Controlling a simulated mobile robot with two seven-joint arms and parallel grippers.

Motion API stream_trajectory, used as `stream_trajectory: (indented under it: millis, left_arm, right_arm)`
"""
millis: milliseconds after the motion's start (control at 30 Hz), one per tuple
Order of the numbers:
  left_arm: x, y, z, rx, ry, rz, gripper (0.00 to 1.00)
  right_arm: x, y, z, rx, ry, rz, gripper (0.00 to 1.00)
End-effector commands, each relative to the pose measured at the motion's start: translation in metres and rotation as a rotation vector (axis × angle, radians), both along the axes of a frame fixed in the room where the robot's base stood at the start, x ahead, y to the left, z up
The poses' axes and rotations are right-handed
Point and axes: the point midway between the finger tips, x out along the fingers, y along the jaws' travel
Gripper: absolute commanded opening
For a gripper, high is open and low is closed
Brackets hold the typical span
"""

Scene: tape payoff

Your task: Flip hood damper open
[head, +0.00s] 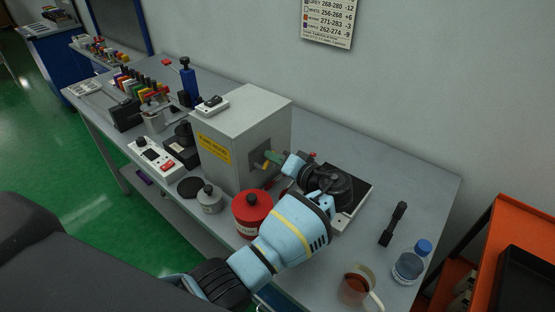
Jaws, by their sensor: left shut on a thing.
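A grey box (228,140) with a yellow label stands on the bench, and I take it to be the hood. On its right side is a dark square port (261,155). A small green piece (272,157) with a brass-coloured part (261,166) sits in front of this port; I cannot tell which part is the damper. My left gripper (280,160) reaches in from the right of the box and is shut on the green piece. The fingertips are small and partly hidden. My right gripper is not in view.
A red canister (252,212) and a grey weight-like jar (209,199) stand before the box. A dark-topped device (352,197) lies behind my wrist. A black tool (394,223), a bottle (411,263) and a cup of brown liquid (357,286) are at right.

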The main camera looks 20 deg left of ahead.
Motion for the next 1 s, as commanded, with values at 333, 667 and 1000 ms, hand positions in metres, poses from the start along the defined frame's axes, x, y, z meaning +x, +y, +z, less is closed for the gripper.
stream_trajectory:
  millis: [333, 667, 1000]
  left_arm:
    - [-0.010, 0.005, 0.004, -0.108, -0.310, 0.002, 0.00]
    - [-0.020, 0.008, 0.006, -0.207, -0.595, 0.002, 0.00]
    - [-0.028, 0.011, 0.010, -0.280, -0.808, 0.002, 0.00]
  right_arm:
    - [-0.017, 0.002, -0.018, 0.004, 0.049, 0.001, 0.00]
    - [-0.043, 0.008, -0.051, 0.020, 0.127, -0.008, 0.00]
    - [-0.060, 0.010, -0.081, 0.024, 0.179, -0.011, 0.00]
